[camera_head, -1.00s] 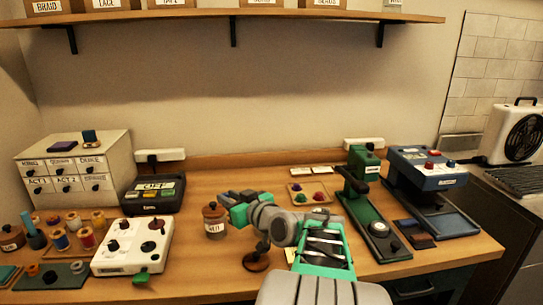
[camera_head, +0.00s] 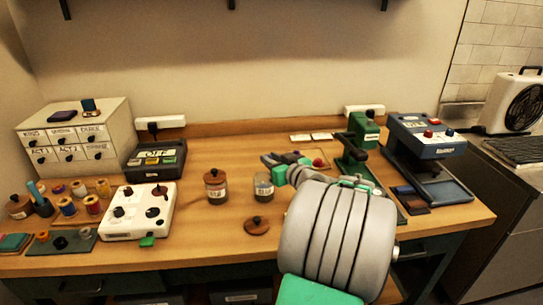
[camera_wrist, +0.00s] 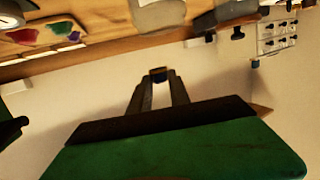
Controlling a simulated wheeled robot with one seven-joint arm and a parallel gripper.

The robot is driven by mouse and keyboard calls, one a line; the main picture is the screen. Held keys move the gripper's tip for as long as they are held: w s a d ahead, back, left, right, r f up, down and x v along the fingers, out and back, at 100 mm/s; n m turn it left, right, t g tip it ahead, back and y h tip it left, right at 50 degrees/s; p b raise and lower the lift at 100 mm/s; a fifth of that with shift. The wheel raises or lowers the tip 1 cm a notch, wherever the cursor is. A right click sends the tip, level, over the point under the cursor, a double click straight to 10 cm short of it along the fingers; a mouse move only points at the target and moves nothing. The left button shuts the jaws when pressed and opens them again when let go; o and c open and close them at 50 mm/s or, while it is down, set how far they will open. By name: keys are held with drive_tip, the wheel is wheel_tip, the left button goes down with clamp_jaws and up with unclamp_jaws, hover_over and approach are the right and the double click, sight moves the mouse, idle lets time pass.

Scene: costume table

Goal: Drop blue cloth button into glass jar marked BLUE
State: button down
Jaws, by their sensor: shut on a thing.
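My gripper (camera_head: 268,159) is raised just above and behind an open glass jar (camera_head: 263,187) on the table. In the wrist view, my gripper (camera_wrist: 158,78) is shut on a small dark blue piece (camera_wrist: 158,72), apparently the blue cloth button, between its fingertips. The open jar has a label too small to read. A second glass jar (camera_head: 216,188), with a brown lid on, stands to its left; its label is not legible now. A loose round brown lid (camera_head: 257,227) lies on the table in front of the open jar.
A small tray with coloured buttons (camera_wrist: 45,35) is partly hidden by my arm in the head view. A white control box (camera_head: 138,212) and spools stand left. A green press (camera_head: 362,140) and blue machine (camera_head: 428,150) stand right. Front table between the lid and control box is clear.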

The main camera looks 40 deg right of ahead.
drive_tip(key=c, duration=1.1)
unclamp_jaws()
drive_tip(key=shift+c, duration=0.2)
drive_tip(key=b+v, duration=0.1)
drive_tip(key=v, duration=0.7)
drive_tip(key=shift+w, duration=0.1)
drive_tip(key=w+a+f+n+g+y+p, duration=0.1)
drive_tip(key=w+a+f+g+y, duration=0.15)
drive_tip(key=a, duration=0.85)
drive_tip(key=w+a+f+n+g+y+p, duration=0.2)
drive_tip(key=a+f+g, duration=0.2)
drive_tip(key=a, duration=0.7)
drive_tip(key=s+a+f+g+h+p, duration=0.1)
drive_tip(key=s+a+g, duration=0.4)
drive_tip(key=s+a, duration=0.7)
drive_tip(key=shift+s+f+m, duration=0.3)
drive_tip(key=shift+f, duration=0.3)
